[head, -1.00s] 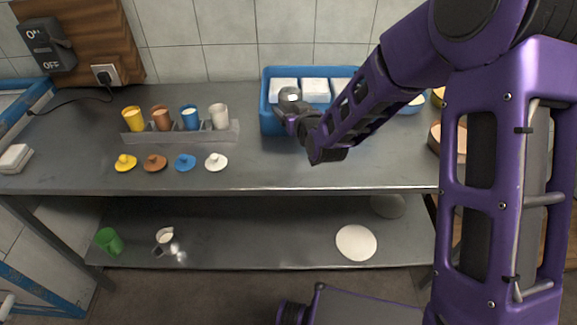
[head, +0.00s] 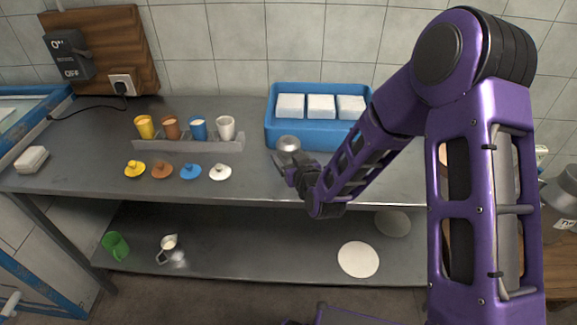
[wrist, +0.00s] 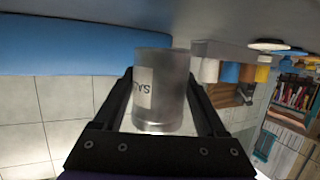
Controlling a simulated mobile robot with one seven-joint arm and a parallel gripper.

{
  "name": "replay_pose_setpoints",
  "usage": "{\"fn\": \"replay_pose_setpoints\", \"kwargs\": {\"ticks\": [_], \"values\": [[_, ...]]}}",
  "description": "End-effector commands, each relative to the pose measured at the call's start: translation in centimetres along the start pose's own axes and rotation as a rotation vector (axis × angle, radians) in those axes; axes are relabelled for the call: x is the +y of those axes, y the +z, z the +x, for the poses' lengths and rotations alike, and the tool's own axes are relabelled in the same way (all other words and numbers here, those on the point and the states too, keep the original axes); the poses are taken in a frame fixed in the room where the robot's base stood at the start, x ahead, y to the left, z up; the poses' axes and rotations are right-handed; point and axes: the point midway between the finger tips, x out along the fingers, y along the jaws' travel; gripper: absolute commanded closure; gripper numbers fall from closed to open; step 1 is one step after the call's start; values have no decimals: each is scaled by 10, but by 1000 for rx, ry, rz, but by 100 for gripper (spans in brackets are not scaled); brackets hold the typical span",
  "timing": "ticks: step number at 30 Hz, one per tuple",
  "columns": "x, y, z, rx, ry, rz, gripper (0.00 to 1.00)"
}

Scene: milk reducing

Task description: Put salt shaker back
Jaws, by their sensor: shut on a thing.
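The salt shaker is a clear, greyish cylinder with a metal top (head: 288,144) and a white label. My gripper (head: 284,164) is shut on it, in front of the blue bin. In the wrist view the salt shaker (wrist: 165,90) stands between the two dark fingers, seen upside down with its label partly readable. In the head view its lower part is hidden by my gripper. I cannot tell whether its base touches the steel table (head: 90,142).
The blue bin (head: 318,136) holds white blocks at the back. A grey rack (head: 200,147) holds yellow, brown, blue and white cups; matching lids lie before it. The tabletop between the lids and my gripper is clear. A lower shelf holds a green mug (head: 115,246), a small pitcher (head: 167,247) and a white disc (head: 358,260).

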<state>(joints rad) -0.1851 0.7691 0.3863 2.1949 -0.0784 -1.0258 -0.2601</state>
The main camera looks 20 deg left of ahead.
Motion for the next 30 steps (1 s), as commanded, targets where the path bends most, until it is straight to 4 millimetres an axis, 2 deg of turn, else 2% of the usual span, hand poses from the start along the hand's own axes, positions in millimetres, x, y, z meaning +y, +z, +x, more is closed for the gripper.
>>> {"fn": "replay_pose_setpoints", "kwargs": {"ticks": [3, 6, 20, 21, 25, 30], "values": [[-1, 20, 6, -3, -1, 2, 98], [-1, 29, 9, 0, -1, 2, 98], [0, 35, 11, 2, -1, 0, 98], [0, 36, 11, 0, -1, 0, 24], [0, 35, 11, -1, -1, 1, 1], [0, 35, 10, -1, -1, 1, 0]]}}
